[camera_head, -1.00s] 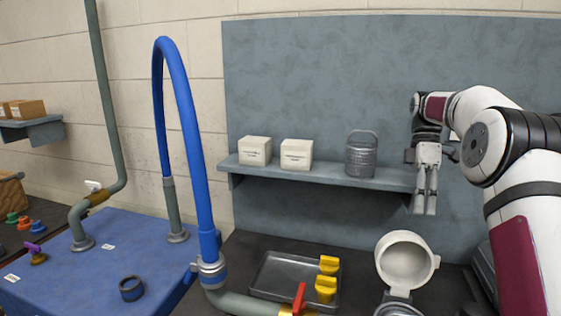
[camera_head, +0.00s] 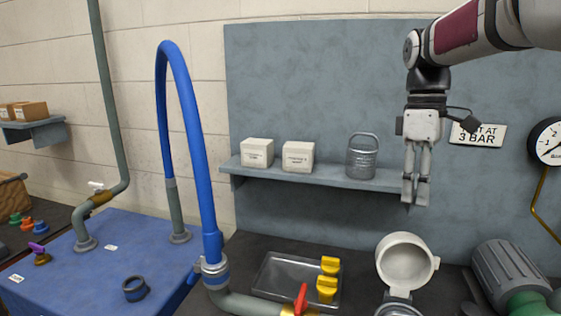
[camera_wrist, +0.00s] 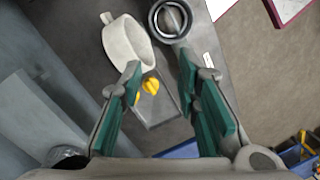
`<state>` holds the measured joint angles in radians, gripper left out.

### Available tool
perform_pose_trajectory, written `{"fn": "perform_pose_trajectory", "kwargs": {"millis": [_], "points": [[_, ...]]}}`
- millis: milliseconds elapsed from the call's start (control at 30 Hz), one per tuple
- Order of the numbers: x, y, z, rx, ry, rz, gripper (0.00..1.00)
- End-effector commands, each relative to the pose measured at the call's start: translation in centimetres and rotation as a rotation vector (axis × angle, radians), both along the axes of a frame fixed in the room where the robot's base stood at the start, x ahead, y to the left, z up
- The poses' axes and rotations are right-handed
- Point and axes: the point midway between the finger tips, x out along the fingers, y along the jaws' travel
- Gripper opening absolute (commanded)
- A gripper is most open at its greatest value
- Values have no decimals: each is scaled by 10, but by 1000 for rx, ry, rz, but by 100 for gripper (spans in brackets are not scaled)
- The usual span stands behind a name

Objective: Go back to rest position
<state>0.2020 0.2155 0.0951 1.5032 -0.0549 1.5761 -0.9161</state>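My gripper (camera_head: 416,196) hangs fingers down in front of the blue-grey back panel (camera_head: 310,70), at the right end of the wall shelf (camera_head: 330,176). In the wrist view its two green-padded fingers (camera_wrist: 160,70) stand apart with nothing held between them.
Two white boxes (camera_head: 257,153) and a wire-handled metal can (camera_head: 361,157) stand on the shelf, left of my gripper. A tray (camera_head: 285,275) with yellow-handled parts (camera_head: 327,288) lies below. A blue hose (camera_head: 190,120) arches at left. A ribbed motor (camera_head: 507,275) and a gauge (camera_head: 548,142) are at right.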

Motion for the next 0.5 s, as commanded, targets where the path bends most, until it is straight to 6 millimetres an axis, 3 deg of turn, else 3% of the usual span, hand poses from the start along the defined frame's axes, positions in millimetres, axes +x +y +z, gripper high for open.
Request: {"fn": "perform_pose_trajectory", "kwargs": {"millis": [33, 233, 500], "points": [[-17, 7, 7, -14, -32, -38, 30], [-77, 27, 14, -45, -160, -225, 30], [-160, 45, -2, -25, -330, -485, 30]]}}
